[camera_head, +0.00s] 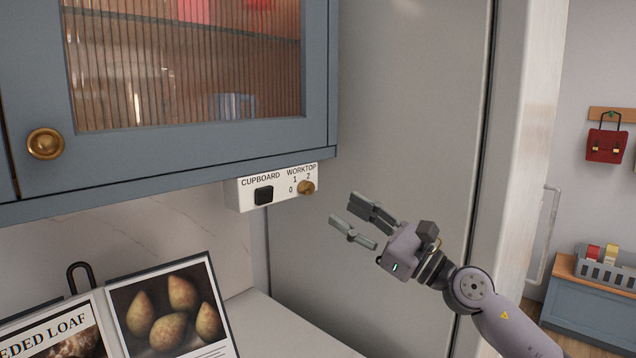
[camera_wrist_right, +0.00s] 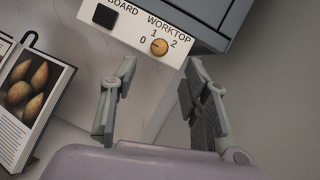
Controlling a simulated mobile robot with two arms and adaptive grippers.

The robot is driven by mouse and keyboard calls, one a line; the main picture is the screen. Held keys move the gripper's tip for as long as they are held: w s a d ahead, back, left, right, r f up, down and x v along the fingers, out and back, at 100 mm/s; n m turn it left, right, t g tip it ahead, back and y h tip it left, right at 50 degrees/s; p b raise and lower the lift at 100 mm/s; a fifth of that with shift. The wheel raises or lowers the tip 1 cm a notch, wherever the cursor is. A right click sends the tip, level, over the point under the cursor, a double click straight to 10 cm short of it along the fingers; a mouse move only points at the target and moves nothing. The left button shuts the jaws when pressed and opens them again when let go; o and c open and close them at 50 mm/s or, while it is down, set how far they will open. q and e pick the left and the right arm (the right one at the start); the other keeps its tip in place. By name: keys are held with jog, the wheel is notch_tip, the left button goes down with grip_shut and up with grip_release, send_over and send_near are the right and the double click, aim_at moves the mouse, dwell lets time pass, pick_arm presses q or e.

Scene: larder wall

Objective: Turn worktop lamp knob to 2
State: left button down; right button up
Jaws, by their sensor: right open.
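The worktop lamp knob (camera_head: 306,187) is a small round brass knob on a white switch panel (camera_head: 240,197) under the wall cupboard. The marks 0, 1 and 2 stand around it under the word WORKTOP. It also shows in the right wrist view (camera_wrist_right: 159,46), ahead of the fingers; which mark it points to is too small to tell for sure. My right gripper (camera_head: 352,219) is open and empty, to the right of and below the knob, apart from it. In the wrist view its fingers (camera_wrist_right: 160,95) are spread, with the knob beyond the gap. My left gripper is not in view.
A black CUPBOARD switch (camera_head: 264,195) sits left of the knob. The blue cupboard (camera_head: 180,153) with a brass door knob (camera_head: 45,143) hangs just above the panel. An open cookbook (camera_head: 170,305) stands below left. A tall grey panel (camera_head: 400,100) rises behind my gripper.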

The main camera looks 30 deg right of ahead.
aim_at(311, 190)
jog(key=p+x, duration=0.3)
jog(key=x, duration=0.4)
jog(key=shift+r+p, duration=0.1)
jog(key=shift+p, duration=0.25)
jog(key=shift+w+a, duration=0.2)
jog(key=shift+w, duration=0.2)
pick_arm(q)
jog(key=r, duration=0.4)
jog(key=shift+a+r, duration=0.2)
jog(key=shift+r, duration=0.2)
pick_arm(e)
jog(key=shift+c, duration=0.3)
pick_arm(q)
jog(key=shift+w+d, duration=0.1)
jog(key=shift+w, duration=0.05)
pick_arm(e)
grip_shut()
